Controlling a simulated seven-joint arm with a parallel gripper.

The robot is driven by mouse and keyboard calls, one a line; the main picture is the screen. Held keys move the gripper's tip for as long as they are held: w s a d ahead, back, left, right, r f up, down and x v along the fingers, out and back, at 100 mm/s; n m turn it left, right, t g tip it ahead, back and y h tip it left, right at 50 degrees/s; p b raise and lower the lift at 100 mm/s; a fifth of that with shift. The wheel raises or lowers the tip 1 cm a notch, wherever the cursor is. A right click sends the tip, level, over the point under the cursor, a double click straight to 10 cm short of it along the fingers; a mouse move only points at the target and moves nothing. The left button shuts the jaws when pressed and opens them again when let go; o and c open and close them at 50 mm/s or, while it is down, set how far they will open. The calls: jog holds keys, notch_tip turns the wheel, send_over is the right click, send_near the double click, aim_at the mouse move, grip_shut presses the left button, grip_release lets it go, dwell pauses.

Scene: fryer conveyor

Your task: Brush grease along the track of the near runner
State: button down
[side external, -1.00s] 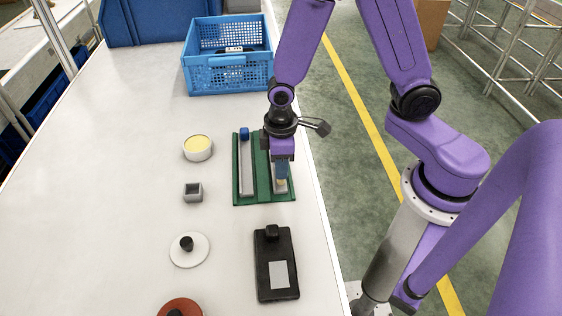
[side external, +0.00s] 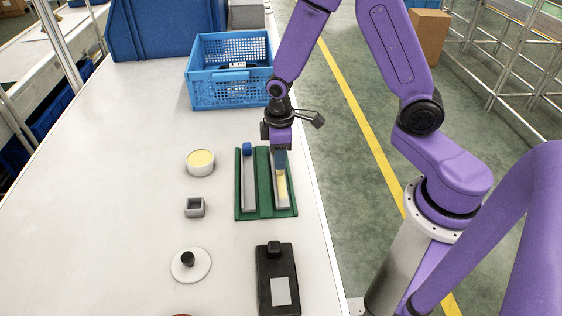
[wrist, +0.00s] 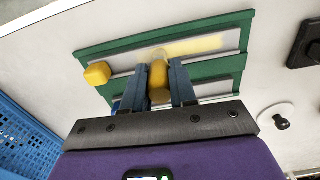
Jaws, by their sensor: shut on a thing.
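A green board (side external: 262,212) carries two parallel pale runners. The left runner (side external: 249,185) has a blue end block (side external: 247,149). The right runner (side external: 282,203) has a yellow smear of grease (side external: 282,186) along its track; the smear also shows in the wrist view (wrist: 196,45). A yellow end block (wrist: 97,74) is at this runner's end in the wrist view. My gripper (side external: 281,164) is over this runner's far part, shut on a yellowish brush (wrist: 158,78). The brush tip appears to meet the track; exact contact is unclear. A round tin of yellow grease (side external: 201,161) stands left.
A blue crate (side external: 231,87) stands behind the board. A small grey open box (side external: 195,207), a white disc with a black knob (side external: 190,265) and a black plate (side external: 277,280) lie nearer. The table's right edge is close to the board.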

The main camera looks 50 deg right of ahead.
jog(key=w+d, duration=0.2)
jog(key=d, duration=0.1)
jog(key=shift+w, duration=0.4)
notch_tip(320, 180, up, 8)
dwell(0.3)
